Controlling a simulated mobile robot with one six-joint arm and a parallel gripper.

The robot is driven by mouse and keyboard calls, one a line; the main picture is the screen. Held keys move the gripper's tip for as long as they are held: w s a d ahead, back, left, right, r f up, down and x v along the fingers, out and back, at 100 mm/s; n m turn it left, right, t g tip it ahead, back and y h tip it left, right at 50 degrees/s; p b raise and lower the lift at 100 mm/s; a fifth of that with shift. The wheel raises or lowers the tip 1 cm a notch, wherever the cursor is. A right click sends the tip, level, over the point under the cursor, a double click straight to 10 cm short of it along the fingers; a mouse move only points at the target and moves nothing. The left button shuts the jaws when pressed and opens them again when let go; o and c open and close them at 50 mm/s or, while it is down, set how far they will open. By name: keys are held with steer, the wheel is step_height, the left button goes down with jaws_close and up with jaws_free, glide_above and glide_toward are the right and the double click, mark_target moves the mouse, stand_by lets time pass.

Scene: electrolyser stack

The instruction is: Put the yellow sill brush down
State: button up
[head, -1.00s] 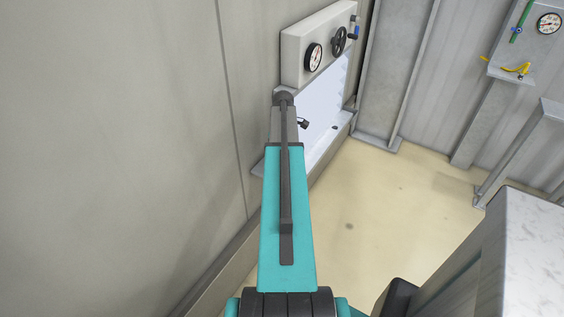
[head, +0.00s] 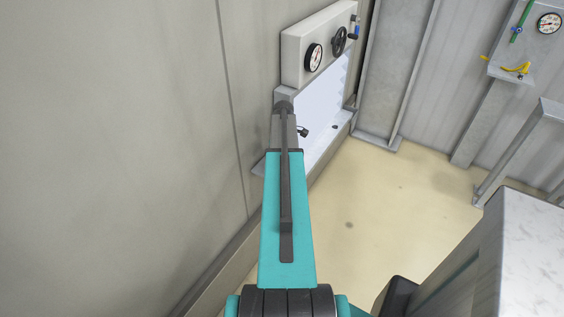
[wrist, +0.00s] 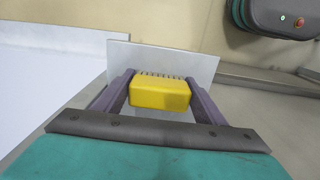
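The yellow sill brush (wrist: 160,94) shows in the wrist view as a yellow block with a row of dark bristles along its far edge. It sits between the two purple fingers of my gripper (wrist: 160,88), which close against its two sides. A pale grey plate (wrist: 205,66) stands just behind the brush. I cannot tell whether the brush touches the plate or the surface below. In the head view my arm hides the brush and most of my gripper, near a pale recessed panel (head: 325,105).
Above the recess, a grey box (head: 293,50) carries a gauge (head: 313,58) and a black handwheel (head: 339,41). A plain wall (head: 110,130) runs close along the left of my arm. Bare floor (head: 400,210) lies to the right, before a bracket with a yellow lever (head: 517,69).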

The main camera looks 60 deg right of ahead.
steer(key=o, duration=0.3)
steer(key=shift+r+b, duration=1.2)
steer(key=shift+r, duration=4.95)
